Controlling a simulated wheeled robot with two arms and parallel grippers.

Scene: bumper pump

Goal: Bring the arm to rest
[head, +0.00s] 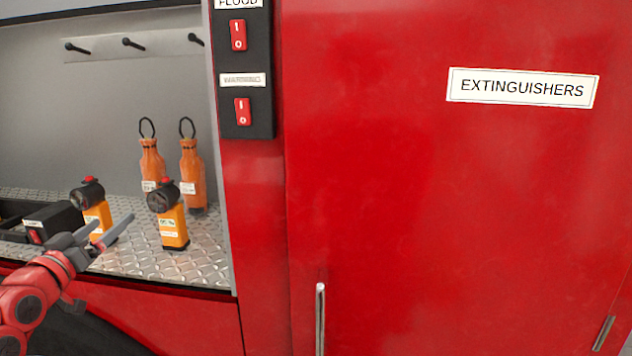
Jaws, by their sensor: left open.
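My left arm (30,300) comes in from the lower left, red with grey joints. My left gripper (112,230) is open and empty, with its fingers pointing up and right in front of the open compartment. It overlaps the base of the left yellow flashlight (97,212) in the picture; I cannot tell whether they touch. A second yellow flashlight with a black head (172,222) stands upright to the right of the gripper. My right gripper is not in view.
Two orange bottles (151,165) with black loops stand behind on the diamond-plate shelf (200,262). A black box (52,220) lies at left. Hooks (132,43) line the back wall. Red switches (242,112) and a closed red door (430,200) labelled EXTINGUISHERS, with a handle (320,318), are at right.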

